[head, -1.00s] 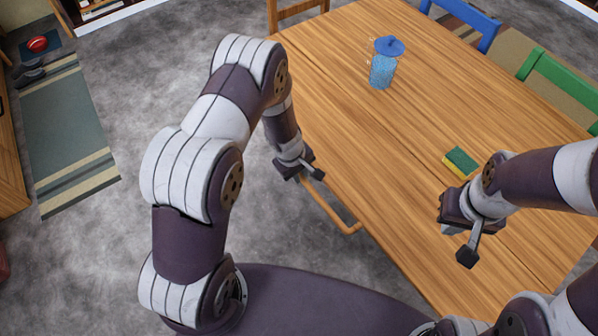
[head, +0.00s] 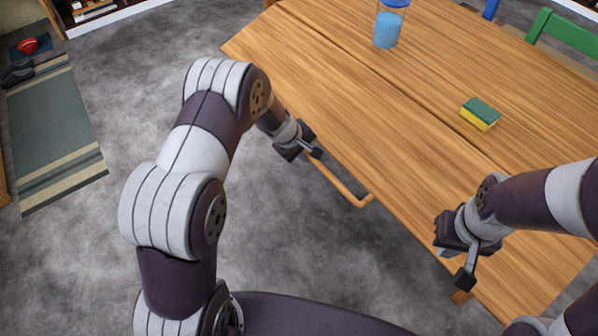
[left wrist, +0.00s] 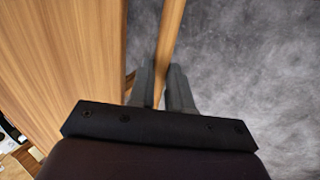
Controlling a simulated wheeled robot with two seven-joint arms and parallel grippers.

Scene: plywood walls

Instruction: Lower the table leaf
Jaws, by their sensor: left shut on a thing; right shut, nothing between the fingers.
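The wooden table leaf (head: 330,105) is the near strip of the table, marked off by a dark seam from the main top (head: 430,75). It looks roughly level with the top, though its exact tilt is hard to tell. A thin wooden bar (head: 345,185) shows beyond its near edge. My left gripper (head: 307,152) is shut on the bar. In the left wrist view the bar (left wrist: 170,40) runs between both fingers, beside the broad wood surface (left wrist: 60,60). My right gripper (head: 458,262) is shut and empty at the leaf's near edge, to the right.
A green and yellow sponge (head: 480,114) lies on the main top close to the seam. A blue container (head: 388,28) stands farther back, cut by the frame. A green chair (head: 560,40) is at the far side. The grey floor (head: 100,235) at left is open, with a striped rug (head: 55,125).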

